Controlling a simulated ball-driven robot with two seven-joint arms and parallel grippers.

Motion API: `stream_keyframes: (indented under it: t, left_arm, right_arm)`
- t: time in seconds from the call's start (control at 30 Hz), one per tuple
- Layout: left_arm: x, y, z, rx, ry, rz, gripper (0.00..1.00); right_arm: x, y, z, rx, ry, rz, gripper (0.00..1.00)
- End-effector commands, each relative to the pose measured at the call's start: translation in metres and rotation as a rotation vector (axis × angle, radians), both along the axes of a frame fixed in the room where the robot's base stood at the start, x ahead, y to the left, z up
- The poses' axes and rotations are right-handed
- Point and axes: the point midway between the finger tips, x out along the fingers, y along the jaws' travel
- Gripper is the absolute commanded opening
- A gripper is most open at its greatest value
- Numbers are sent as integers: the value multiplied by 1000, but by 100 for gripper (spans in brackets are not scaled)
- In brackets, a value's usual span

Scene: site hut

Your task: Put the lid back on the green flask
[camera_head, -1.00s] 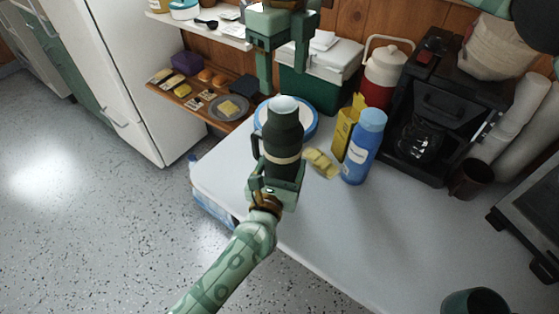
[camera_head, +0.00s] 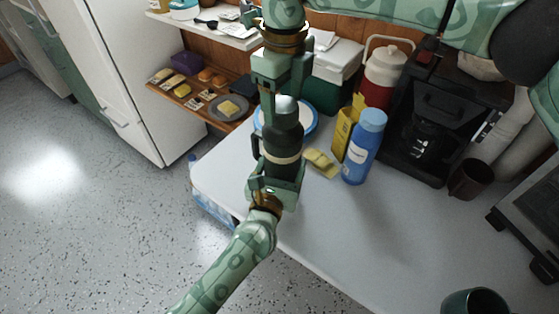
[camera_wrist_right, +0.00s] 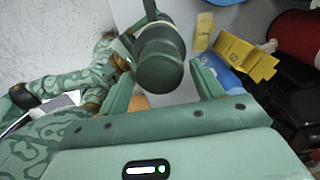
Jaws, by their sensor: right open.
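The dark green flask (camera_head: 282,143), with a beige band and a side handle, stands about upright at the table's near left. My left gripper (camera_head: 276,183) is shut on its lower part. I cannot tell whether the flask touches the table. Its top shows pale in the head view and as a dark green end in the right wrist view (camera_wrist_right: 160,72). My right gripper (camera_head: 283,92) is open, pointing down just over the flask's top. Its two fingers also show apart in the right wrist view (camera_wrist_right: 163,80), with nothing gripped.
A blue bottle (camera_head: 363,147), a yellow box (camera_head: 344,130) and a yellow sponge (camera_head: 321,163) stand close to the flask's right. A blue-rimmed plate (camera_head: 311,122) lies behind it. A coffee maker (camera_head: 410,140) and dark mug (camera_head: 469,179) are farther right.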

Motion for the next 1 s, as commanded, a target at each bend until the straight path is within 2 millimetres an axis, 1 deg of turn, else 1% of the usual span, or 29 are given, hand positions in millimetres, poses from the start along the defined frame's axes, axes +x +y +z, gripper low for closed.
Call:
stream_keyframes:
  t: [0.1, 0.2, 0.47, 0.5, 0.57, 0.6, 0.63, 0.67, 0.9, 0.93, 1.0]
  left_arm:
    - [0, 0, 0, 0, 0, 0, 9]
    - [0, 0, 0, 0, 0, 0, 9]
    - [0, 0, 0, 0, 0, 0, 9]
    - [0, 0, 0, 0, 0, 0, 9]
    - [0, 0, 0, 0, 0, 0, 9]
    - [0, 0, 0, 0, 0, 0, 9]
    - [0, 0, 0, 0, 0, 0, 9]
    - [0, 0, 0, 0, 0, 0, 9]
    - [0, 0, 0, 0, 0, 0, 9]
    - [0, 0, 0, 0, 0, 0, 9]
    - [0, 0, 0, 0, 0, 0, 9]
  right_arm:
    - [0, 0, -12, 1, 1, 1, 66]
    - [0, 0, -16, 0, -1, 0, 66]
    - [0, 0, -17, 0, -1, 0, 66]
    - [0, 0, -17, 0, -1, 0, 63]
    - [0, 0, -17, 0, -1, 0, 46]
    - [0, 0, -17, 0, -1, 0, 35]
    - [0, 0, -17, 0, -1, 0, 27]
    - [0, 0, -17, 0, -1, 0, 21]
    - [0, 0, -17, 0, -1, -8, 21]
    - [0, 0, -17, 0, -1, -8, 57]
    - [0, 0, -17, 0, -1, -8, 74]
